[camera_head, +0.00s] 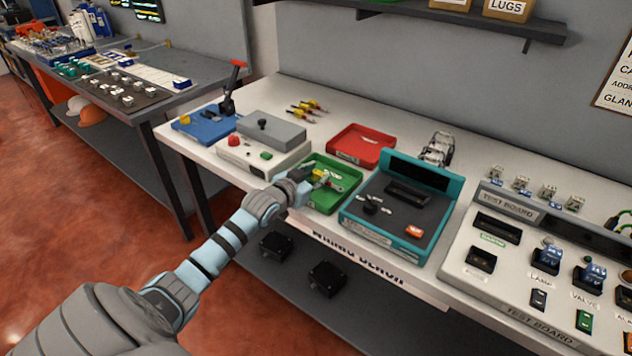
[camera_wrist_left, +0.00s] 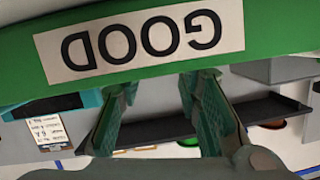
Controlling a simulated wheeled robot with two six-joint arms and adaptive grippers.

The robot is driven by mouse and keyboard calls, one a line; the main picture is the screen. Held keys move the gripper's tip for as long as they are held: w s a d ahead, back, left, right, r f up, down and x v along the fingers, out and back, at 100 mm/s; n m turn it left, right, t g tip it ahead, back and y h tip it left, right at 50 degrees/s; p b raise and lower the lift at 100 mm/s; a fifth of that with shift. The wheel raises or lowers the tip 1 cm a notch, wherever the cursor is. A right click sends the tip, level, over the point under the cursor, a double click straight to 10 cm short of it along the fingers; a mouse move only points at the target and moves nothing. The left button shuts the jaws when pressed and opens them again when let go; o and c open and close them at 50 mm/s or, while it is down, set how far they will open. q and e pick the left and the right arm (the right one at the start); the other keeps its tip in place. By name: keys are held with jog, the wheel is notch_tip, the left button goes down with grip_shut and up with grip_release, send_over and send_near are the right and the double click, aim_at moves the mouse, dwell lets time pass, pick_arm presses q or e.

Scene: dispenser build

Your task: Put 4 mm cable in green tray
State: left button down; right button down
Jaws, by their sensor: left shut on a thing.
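The green tray (camera_head: 345,168) stands on the white bench, between the grey-topped box and the teal-edged unit. Its wall with the upside-down label GOOD (camera_wrist_left: 145,42) fills the top of the left wrist view. My left gripper (camera_head: 312,179) is at the tray's near left side, with its tips over the tray. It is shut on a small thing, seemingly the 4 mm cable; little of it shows. Yellow and pale bits show at the tips, and I cannot tell which are held and which lie in the tray. In the wrist view the tray wall hides the tips. My right gripper is not in view.
A red tray (camera_head: 361,146) stands behind the green one. The teal-edged unit (camera_head: 402,205) is close on the right. A grey-topped box (camera_head: 262,145) and a blue tray (camera_head: 203,123) are on the left. Test boards (camera_head: 540,270) fill the bench's right end.

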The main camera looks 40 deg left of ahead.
pick_arm(q)
jog(key=shift+f, duration=0.25)
jog(key=shift+f, duration=0.1)
jog(key=c, duration=1.2)
grip_release()
jog(key=shift+o, duration=0.2)
jog(key=shift+r, duration=0.2)
jog(key=p+v, duration=0.5)
jog(key=v, duration=0.7)
